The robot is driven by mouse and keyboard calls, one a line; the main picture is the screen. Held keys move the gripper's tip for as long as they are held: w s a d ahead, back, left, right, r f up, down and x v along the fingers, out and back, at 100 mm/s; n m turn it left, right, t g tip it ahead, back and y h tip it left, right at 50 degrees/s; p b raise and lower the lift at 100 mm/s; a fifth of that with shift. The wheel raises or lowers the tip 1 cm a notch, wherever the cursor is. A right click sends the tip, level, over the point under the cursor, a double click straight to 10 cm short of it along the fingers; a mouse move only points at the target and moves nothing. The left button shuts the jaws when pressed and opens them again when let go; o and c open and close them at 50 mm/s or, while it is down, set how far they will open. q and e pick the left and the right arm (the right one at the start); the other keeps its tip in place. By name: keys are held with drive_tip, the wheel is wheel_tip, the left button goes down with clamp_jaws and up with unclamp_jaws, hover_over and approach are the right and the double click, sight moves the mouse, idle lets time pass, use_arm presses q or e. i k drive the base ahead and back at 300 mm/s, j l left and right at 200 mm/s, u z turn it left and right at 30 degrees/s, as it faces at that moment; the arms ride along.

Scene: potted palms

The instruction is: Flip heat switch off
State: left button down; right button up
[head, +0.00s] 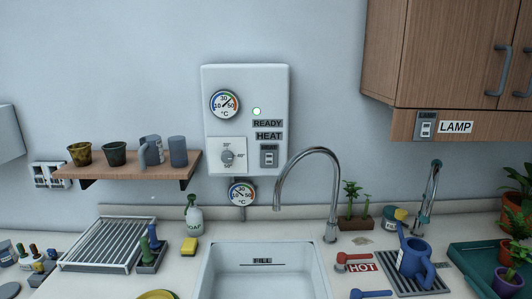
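The heat switch (269,156) is a small rocker in a grey plate under the HEAT label (269,136). It sits on the lower right of the white wall heater box (246,84). The rocker's position is too small to tell. A pale green light (256,111) shows beside the READY label (267,123). Neither of my grippers is in view.
A curved metal tap (306,155) rises in front of the heater's right side, over the white sink (262,270). A wooden shelf (127,168) with pots is on the left. A LAMP switch (425,126) is under the cupboard (440,55). A blue watering can (414,256) stands right.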

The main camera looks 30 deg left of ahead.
sight(268, 156)
drive_tip(key=k+j, duration=0.1)
drive_tip(key=j, duration=0.25)
drive_tip(key=k+j, duration=0.1)
drive_tip(key=j, duration=0.25)
drive_tip(key=k+j+z, duration=0.1)
drive_tip(key=j, duration=0.25)
drive_tip(key=k+j, duration=0.15)
drive_tip(key=j, duration=0.2)
